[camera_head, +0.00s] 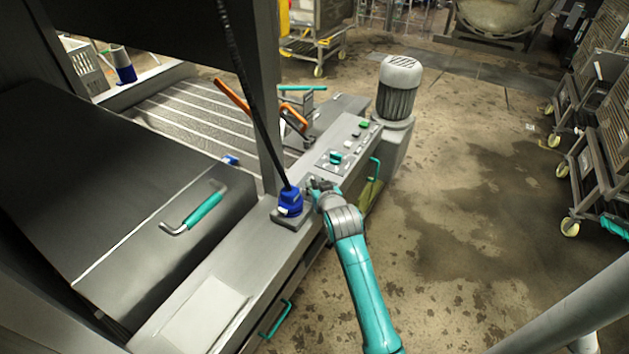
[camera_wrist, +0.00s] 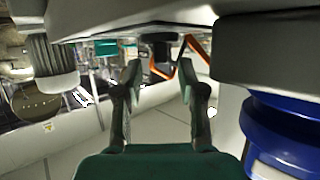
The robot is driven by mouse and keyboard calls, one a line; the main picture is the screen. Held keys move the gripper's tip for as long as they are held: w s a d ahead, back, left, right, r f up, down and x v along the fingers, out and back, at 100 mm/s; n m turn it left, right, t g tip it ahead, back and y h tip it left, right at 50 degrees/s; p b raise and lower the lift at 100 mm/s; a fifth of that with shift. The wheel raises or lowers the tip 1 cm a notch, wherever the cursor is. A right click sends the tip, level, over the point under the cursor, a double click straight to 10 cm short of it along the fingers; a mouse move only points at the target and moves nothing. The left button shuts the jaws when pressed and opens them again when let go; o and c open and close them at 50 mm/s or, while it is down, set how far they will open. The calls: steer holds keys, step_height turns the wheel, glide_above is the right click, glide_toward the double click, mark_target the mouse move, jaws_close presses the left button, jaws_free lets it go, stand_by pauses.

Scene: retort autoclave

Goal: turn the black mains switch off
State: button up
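In the wrist view, which is upside down, a black knob-like switch (camera_wrist: 160,42) stands on the grey machine surface. It shows in the gap between the two fingertips, which do not visibly hold it. My gripper (camera_wrist: 161,75) is open, its dark fingers apart. In the head view my gripper (camera_head: 319,185) is low over the machine's edge, right beside the blue connector (camera_head: 290,199) and at the near end of the control panel (camera_head: 325,166). I cannot pick out the black switch there; the gripper may hide it.
The panel carries teal and green controls (camera_head: 336,157). A ribbed grey motor (camera_head: 398,88) stands beyond it. A black cable (camera_head: 250,92) rises from the blue connector past a steel post (camera_head: 268,130). Orange handles (camera_head: 232,96) lie behind. The floor at right is open, with wheeled racks beyond.

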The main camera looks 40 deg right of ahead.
mark_target(314, 181)
steer(key=shift+x, duration=2)
jaws_close()
